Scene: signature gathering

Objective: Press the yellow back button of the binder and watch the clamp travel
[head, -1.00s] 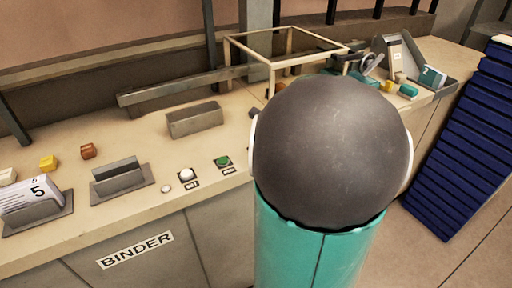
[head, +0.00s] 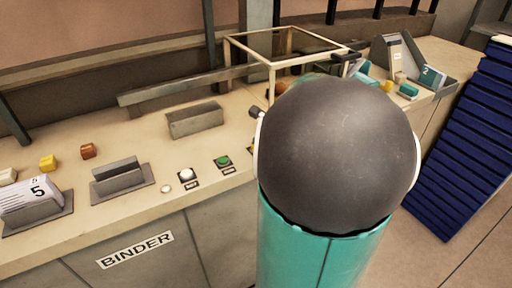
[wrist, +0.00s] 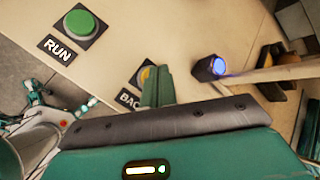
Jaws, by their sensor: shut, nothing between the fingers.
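The yellow back button (wrist: 145,77) sits on a dark base labelled BACK in the wrist view, partly covered by my gripper. My gripper (wrist: 157,85) is shut and empty, with its green fingers over the button's right side. I cannot tell whether they touch it. In the head view my arm hides my gripper and most of that area. The binder counter (head: 135,250) carries a BINDER label. A grey slotted block on a plate (head: 118,175) and a grey bar block (head: 195,120) stand on it; I cannot tell which is the clamp.
A green RUN button (wrist: 82,25) is beside the back button. A white button (head: 186,175) is to its left in the head view. A blue-lit post (wrist: 208,68) stands right of my fingers. A wooden frame (head: 272,80) stands behind. Dark blue slats (head: 465,140) are at right.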

